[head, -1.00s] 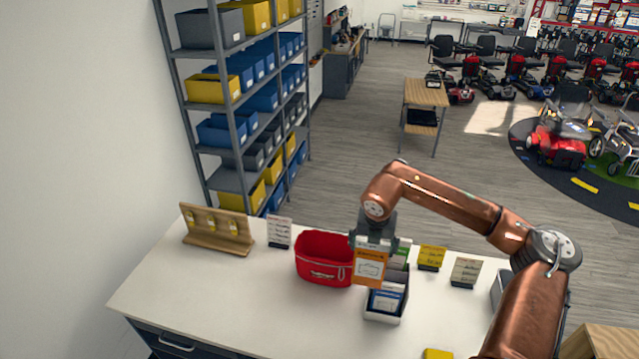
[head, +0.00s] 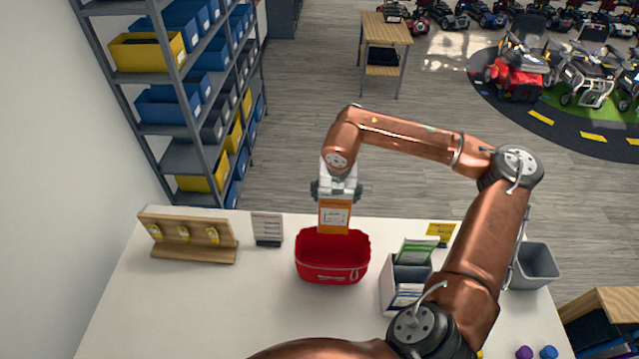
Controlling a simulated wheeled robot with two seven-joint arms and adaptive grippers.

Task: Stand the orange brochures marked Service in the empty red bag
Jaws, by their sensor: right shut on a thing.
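The red bag (head: 332,266) stands open on the white table, left of the brochure box. My right gripper (head: 336,196) is shut on an orange brochure (head: 334,217) and holds it upright above the back part of the bag's opening. The brochure's lower edge overlaps the bag's back rim in the picture; I cannot tell whether it is inside. The print on it is too small to read. The grey and white box (head: 392,283) holds green and white-blue brochures; part of it is hidden behind my right arm. My left gripper is not in view.
A wooden stand with yellow tags (head: 188,238) and a small sign (head: 267,228) stand at the table's back left. A yellow sign (head: 440,231) and a grey bin (head: 537,264) are at the right. The front left table (head: 200,310) is clear.

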